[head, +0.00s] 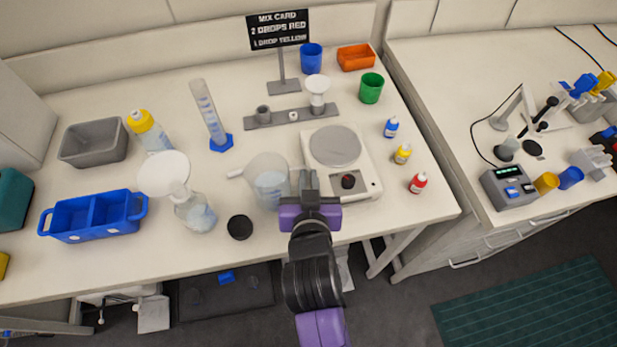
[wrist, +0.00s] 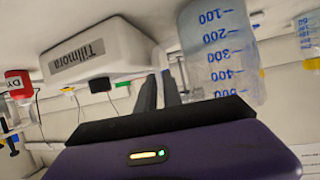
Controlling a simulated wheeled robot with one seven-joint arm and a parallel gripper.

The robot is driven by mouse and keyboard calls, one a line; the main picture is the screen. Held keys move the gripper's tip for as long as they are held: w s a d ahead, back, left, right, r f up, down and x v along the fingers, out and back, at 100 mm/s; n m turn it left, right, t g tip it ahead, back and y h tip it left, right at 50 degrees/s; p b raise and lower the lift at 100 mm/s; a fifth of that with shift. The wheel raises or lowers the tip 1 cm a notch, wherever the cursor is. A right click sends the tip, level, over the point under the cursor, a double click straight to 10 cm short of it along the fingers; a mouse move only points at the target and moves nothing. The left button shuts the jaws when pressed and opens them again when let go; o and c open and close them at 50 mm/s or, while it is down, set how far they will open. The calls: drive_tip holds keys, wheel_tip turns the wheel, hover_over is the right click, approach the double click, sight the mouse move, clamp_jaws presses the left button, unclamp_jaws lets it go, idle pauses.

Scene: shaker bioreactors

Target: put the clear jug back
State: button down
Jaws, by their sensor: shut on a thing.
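The clear jug (head: 270,186) is upright at the front middle of the bench, just left of the white balance-like device. It holds some pale liquid. My gripper (head: 308,180) is at the jug's right side, with its fingers close together. In the wrist view the fingers (wrist: 165,85) sit close beside the jug (wrist: 220,55), whose blue scale marks show. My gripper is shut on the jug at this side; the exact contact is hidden. I cannot tell whether the jug's base touches the bench.
The white device (head: 360,185) with a grey plate stands right of the jug. A black disc (head: 240,227) and a clear flask (head: 196,213) are to the left. A grey rack (head: 275,117) with a funnel is behind. Small dropper bottles (head: 403,154) stand right.

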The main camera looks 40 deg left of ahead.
drive_tip(key=shift+f, duration=0.1)
drive_tip(key=shift+f, duration=0.15)
drive_tip(key=c, duration=1.5)
unclamp_jaws()
drive_tip(key=b+v, duration=0.1)
drive_tip(key=v, duration=1.1)
drive_tip(key=shift+b, duration=0.35)
